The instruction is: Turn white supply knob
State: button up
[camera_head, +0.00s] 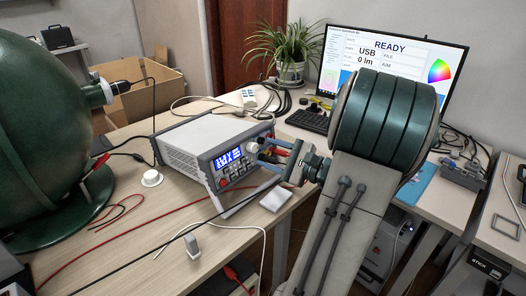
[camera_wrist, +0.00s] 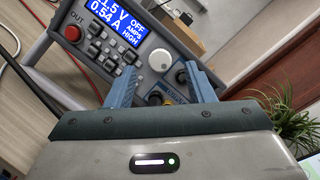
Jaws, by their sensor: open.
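The power supply (camera_head: 213,150) stands on the wooden table, a grey box with a lit blue display (camera_head: 229,158). The white knob shows between and beyond the fingertips. I cannot tell the exact gap. In the head view my gripper (camera_head: 270,150) partly covers the panel's right side.
A large green sphere (camera_head: 45,140) stands at left. Red and black cables cross the table in front of the supply. A monitor (camera_head: 390,60) reading READY, a keyboard (camera_head: 308,121) and a potted plant (camera_head: 289,50) are behind. A small white box (camera_head: 275,199) lies near the table edge.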

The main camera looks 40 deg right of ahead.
aim_at(255, 149)
jog(key=shift+x, duration=1.5)
jog(key=c, duration=1)
jog(key=shift+d, duration=0.15)
jog(key=shift+b, duration=0.3)
jog(key=n+g+b, duration=0.1)
jog(key=n+b, duration=0.3)
jog(key=n, duration=0.1)
jog(key=shift+f+y, duration=0.15)
jog(key=shift+y, duration=0.25)
jog(key=n+g+b, duration=0.1)
jog(key=n+b, duration=0.3)
jog(key=shift+g+b, duration=0.3)
jog(key=shift+r+n+g+b, duration=0.3)
jog(key=shift+r+n+b, duration=0.05)
jog(key=shift+n+b, duration=0.6)
